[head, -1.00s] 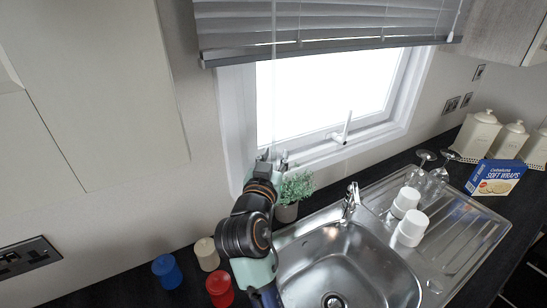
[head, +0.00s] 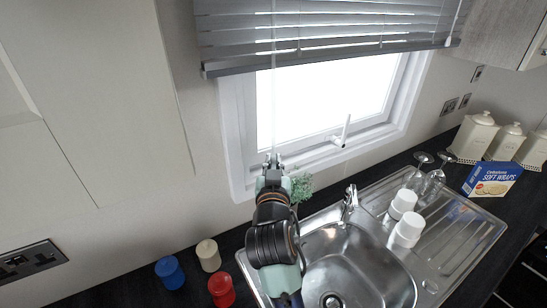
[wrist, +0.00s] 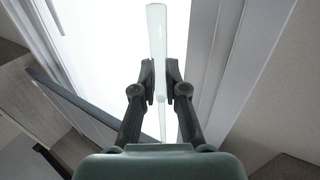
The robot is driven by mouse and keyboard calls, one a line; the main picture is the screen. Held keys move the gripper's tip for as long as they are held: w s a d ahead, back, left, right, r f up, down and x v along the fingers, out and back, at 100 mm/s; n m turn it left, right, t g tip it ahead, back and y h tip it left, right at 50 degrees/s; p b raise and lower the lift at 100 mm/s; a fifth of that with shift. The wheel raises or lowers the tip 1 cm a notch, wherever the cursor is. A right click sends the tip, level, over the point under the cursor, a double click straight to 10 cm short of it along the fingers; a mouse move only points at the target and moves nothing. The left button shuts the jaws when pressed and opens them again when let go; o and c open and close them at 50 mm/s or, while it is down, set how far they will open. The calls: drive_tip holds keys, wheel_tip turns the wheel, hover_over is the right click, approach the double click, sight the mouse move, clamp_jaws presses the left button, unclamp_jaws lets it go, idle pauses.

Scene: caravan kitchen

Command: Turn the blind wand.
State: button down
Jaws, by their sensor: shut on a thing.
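The blind wand (head: 274,100) is a thin, clear, pale rod that hangs from the left part of the grey blind (head: 330,30) in front of the window. My gripper (head: 273,160) is at the wand's lower part, by the window's lower left corner. In the wrist view the wand (wrist: 157,35) runs between the two dark fingers of my gripper (wrist: 160,84), which are shut on it. Its lower end narrows below the fingertips. The blind's slats are tilted, with bright gaps between them.
A potted plant (head: 301,188) stands just right of my arm, partly hidden by it. The tap (head: 349,202) and sink (head: 350,255) are to the right. The window handle (head: 342,132) sticks up.

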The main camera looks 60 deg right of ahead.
drive_tip(key=n+t+y+p, duration=0.2)
drive_tip(key=t, duration=0.1)
drive_tip(key=shift+s+d+r+n+t, duration=0.1)
drive_tip(key=shift+s+r+n+t, duration=0.1)
drive_tip(key=shift+n+t, duration=0.1)
drive_tip(key=n+t+y, duration=0.2)
drive_tip(key=t+y, duration=0.1)
drive_tip(key=shift+f+n, duration=0.3)
drive_tip(key=shift+n, duration=0.1)
drive_tip(key=n+t+y+b, duration=0.2)
drive_tip(key=y+b, duration=0.1)
drive_tip(key=n+y+b, duration=0.1)
drive_tip(key=y+b, duration=0.1)
drive_tip(key=shift+w+f+t, duration=0.1)
drive_tip(key=shift+f+t, duration=0.15)
drive_tip(key=shift+t, duration=0.15)
drive_tip(key=n+y+b, duration=0.1)
drive_tip(key=y+b, duration=0.1)
drive_tip(key=n+t+y+b, duration=0.1)
drive_tip(key=n+y, duration=0.1)
drive_tip(key=shift+w+r+y+b, duration=0.1)
drive_tip(key=shift+r+y+b, duration=0.1)
drive_tip(key=shift+y+b, duration=0.15)
drive_tip(key=shift+n, duration=0.4)
drive_tip(key=c, duration=1.2)
unclamp_jaws()
drive_tip(key=shift+r, duration=0.1)
